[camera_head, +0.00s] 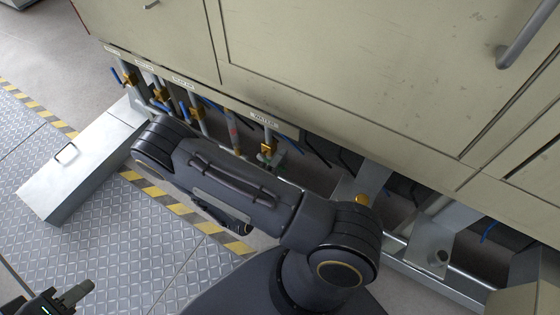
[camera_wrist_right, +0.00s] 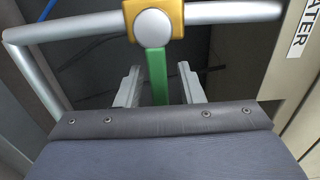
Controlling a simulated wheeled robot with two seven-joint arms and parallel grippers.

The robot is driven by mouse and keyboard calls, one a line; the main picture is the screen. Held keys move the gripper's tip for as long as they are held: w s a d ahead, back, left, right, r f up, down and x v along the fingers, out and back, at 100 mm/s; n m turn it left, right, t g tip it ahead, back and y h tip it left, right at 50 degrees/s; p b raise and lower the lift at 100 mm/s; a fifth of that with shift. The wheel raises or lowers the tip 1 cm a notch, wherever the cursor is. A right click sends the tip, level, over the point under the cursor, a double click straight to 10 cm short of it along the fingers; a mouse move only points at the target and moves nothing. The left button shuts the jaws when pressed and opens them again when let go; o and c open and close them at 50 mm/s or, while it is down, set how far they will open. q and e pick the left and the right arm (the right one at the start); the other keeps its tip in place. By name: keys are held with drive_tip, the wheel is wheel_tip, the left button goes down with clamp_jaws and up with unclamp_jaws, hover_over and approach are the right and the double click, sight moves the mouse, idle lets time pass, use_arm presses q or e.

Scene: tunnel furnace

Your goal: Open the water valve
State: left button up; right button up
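The water valve has a brass body (camera_wrist_right: 153,22) on a silver pipe and a green lever handle (camera_wrist_right: 157,76) that hangs down in the right wrist view. My right gripper (camera_wrist_right: 160,85) is open, with one finger on each side of the green handle and visible gaps to it. In the head view the brass valve (camera_head: 266,150) sits below the WATER label (camera_head: 264,118); my right arm hides most of the right gripper there. My left gripper (camera_head: 68,298) is at the bottom left corner, far from the valve, and its finger opening cannot be made out.
Several other pipes with brass valves and blue handles (camera_head: 129,79) stand left of the water valve, under the beige furnace cabinet (camera_head: 340,65). A metal box with a handle (camera_head: 85,165) lies on the tread-plate floor (camera_head: 120,225). A metal frame (camera_head: 430,245) stands at the right.

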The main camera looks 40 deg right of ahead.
clamp_jaws()
idle(0.4)
drive_tip(key=shift+w+a+r+n+p, duration=0.15)
drive_tip(key=shift+r+n+p, duration=0.35)
drive_tip(key=shift+n+p, duration=0.6)
drive_tip(key=shift+w+r+n+p, duration=0.15)
drive_tip(key=shift+r+n+p, duration=0.4)
drive_tip(key=shift+n+p, duration=0.5)
drive_tip(key=shift+w+a+r+n+p, duration=0.15)
drive_tip(key=shift+r+n+p, duration=0.5)
drive_tip(key=shift+n, duration=0.7)
drive_tip(key=shift+d+f, duration=0.1)
drive_tip(key=shift+f, duration=0.05)
unclamp_jaws()
